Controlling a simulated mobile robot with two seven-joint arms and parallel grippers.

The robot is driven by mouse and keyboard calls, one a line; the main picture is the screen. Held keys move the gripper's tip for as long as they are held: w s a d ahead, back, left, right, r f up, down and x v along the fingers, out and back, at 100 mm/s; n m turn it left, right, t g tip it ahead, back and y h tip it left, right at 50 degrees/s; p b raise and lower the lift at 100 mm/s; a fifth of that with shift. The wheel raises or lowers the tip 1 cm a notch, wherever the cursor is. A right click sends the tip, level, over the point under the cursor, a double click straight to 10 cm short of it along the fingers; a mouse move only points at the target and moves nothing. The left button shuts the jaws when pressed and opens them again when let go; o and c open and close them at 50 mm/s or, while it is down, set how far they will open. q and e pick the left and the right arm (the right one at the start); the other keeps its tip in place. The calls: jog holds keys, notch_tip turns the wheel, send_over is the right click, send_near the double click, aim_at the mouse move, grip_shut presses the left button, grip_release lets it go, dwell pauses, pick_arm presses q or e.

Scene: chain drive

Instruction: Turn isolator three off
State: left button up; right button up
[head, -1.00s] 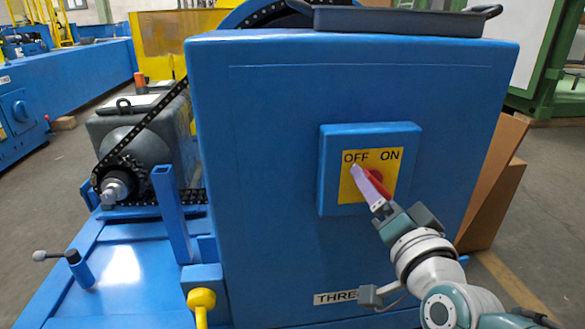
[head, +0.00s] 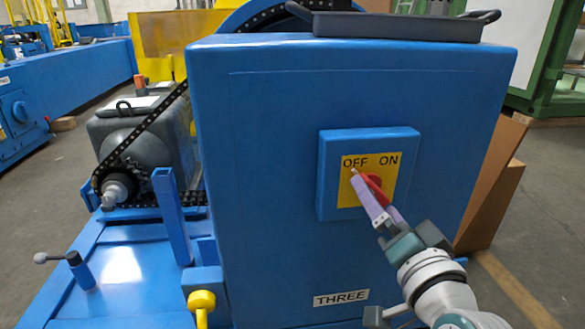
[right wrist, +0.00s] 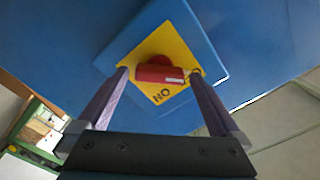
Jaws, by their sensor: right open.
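Isolator three is a blue box with a yellow plate (head: 397,165) on the front of the blue cabinet (head: 270,150), above a label reading THREE (head: 341,298). Its red handle (head: 374,186) is tilted, with its pale-tipped end up-left by the word OFF. In the right wrist view the red handle (right wrist: 155,73) lies across the gap between my fingers, pale mark towards the right finger. My right gripper (head: 375,194) is open in front of the plate, one finger overlapping the handle. Whether a finger touches it I cannot tell. My left gripper is not in view.
A dark tray (head: 400,26) lies on top of the cabinet. A chain (head: 150,133) and sprocket stand at the left, near a blue post (head: 174,215) and a yellow-capped knob (head: 201,300). A brown panel (head: 492,190) leans behind the cabinet at the right.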

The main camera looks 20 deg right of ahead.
jog(key=p+v, duration=0.2)
jog(key=v, duration=0.5)
jog(key=shift+s, duration=0.35)
jog(key=s+a+r+n+g+y+p, duration=0.1)
jog(key=a+r+n+g+y+p, duration=0.3)
jog(key=r+p, duration=0.6)
jog(key=s+a+r+n+g+y+p, duration=0.1)
jog(key=a+r+n+y+p, duration=0.3)
jog(key=r+p, duration=0.6)
jog(key=s+r+n+g+h+p, duration=0.1)
jog(key=s+r+n+g+p, duration=0.15)
jog(key=s+r+p, duration=0.45)
jog(key=s+r+n+g+h+p, duration=0.1)
jog(key=s+r+g+p, duration=0.25)
jog(key=r+p, duration=0.6)
jog(key=s+r+n+g+h+p, duration=0.1)
jog(key=s+r+n+g+p, duration=0.15)
jog(key=s+r+p, duration=0.45)
notch_tip(320, 180, up, 36)
jog(key=w+p, duration=0.1)
jog(key=p, duration=3.4)
jog(key=shift+w+d+r, duration=0.2)
jog(key=shift+w+d, duration=0.05)
jog(key=shift+w, duration=0.15)
